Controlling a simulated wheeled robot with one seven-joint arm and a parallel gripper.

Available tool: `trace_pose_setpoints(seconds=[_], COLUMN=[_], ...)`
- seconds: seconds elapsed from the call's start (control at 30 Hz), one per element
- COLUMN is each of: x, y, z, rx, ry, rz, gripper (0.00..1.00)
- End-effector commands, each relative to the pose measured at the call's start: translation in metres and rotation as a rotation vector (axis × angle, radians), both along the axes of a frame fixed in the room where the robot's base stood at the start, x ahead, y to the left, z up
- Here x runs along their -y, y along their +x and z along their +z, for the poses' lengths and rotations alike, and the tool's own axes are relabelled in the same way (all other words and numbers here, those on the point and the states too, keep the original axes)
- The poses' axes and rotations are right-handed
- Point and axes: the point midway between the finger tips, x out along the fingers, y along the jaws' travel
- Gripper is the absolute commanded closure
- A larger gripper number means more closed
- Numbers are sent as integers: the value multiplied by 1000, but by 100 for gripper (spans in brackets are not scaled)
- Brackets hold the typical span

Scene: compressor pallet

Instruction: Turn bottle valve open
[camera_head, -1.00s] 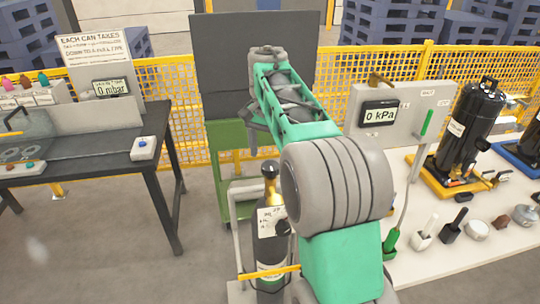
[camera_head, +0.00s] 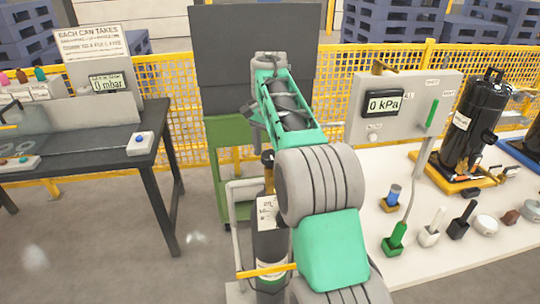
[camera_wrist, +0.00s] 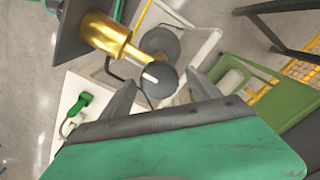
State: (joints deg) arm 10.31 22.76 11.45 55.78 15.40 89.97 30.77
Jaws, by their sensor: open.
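The dark gas bottle (camera_head: 270,238) stands upright in a pale frame, held by a yellow strap (camera_head: 267,271). Its brass neck (camera_head: 267,160) is partly behind my arm. In the wrist view, the brass valve (camera_wrist: 110,36) leads toward a round black knob (camera_wrist: 160,79) with a white mark. My gripper (camera_wrist: 158,98) is open, and its dark fingers stand to either side of the knob in this view. I cannot tell whether they touch it.
A white table on the right holds a gauge panel (camera_head: 402,110) reading 0 kPa, a green tool (camera_head: 396,240), small parts and a black compressor (camera_head: 472,122). A dark workbench (camera_head: 150,170) stands left. A green cart (camera_head: 228,150) and yellow fence are behind the bottle.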

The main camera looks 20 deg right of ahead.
Motion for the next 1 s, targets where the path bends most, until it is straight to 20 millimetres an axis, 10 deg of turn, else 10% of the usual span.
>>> trace_pose_setpoints(seconds=[0.77, 1.0], x=[0, -1], y=[0, 0], z=[0, 0], rx=[0, -1], ry=[0, -1], rz=[0, 15], gripper=[90, 91])
